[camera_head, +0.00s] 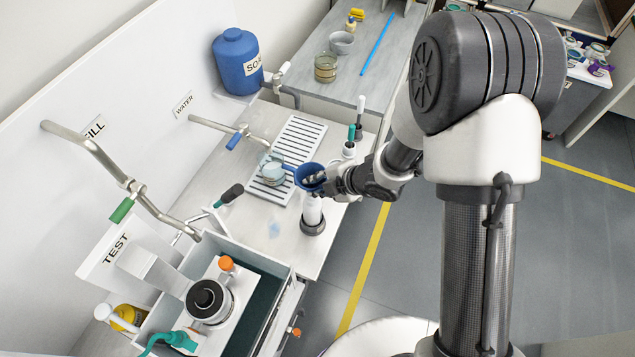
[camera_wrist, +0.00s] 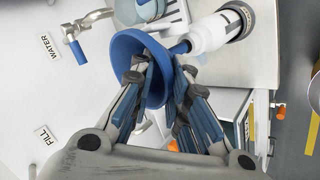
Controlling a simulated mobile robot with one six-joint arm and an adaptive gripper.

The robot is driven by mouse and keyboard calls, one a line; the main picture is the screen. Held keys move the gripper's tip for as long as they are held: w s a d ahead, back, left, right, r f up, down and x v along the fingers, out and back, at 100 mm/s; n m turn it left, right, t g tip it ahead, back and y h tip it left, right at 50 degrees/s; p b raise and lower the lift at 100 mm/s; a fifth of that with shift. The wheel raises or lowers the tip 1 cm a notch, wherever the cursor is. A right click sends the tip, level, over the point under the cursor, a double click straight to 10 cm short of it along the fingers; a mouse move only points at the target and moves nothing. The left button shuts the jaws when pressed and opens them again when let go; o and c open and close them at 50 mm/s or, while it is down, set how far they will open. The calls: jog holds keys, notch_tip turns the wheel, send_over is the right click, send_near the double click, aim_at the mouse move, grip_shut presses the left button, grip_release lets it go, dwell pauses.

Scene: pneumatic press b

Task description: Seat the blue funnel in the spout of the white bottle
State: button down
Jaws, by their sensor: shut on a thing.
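The blue funnel (camera_head: 301,173) is held by my gripper (camera_head: 325,181), which is shut on it, above the white bottle (camera_head: 313,212) in the head view. The bottle stands upright in a dark round holder (camera_head: 314,226) near the bench's edge. In the wrist view the funnel's wide cone (camera_wrist: 124,48) lies between and behind the fingers of my gripper (camera_wrist: 165,66). Its narrow blue stem (camera_wrist: 180,47) points at the top of the white bottle (camera_wrist: 210,33). The stem's end lies at the bottle's mouth; I cannot tell whether it is inside.
A slotted white drain tray (camera_head: 300,135) with a glass vessel (camera_head: 271,171) lies behind the funnel. A dark-handled lever (camera_head: 230,195) and the press (camera_head: 209,300) stand to the left. Open floor lies right of the bench.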

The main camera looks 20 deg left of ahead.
jog(key=shift+f+b, duration=2.1)
jog(key=shift+f, duration=0.05)
jog(key=c, duration=1.5)
grip_release()
jog(key=shift+o, duration=0.2)
jog(key=v, duration=1.2)
jog(key=shift+r, duration=0.1)
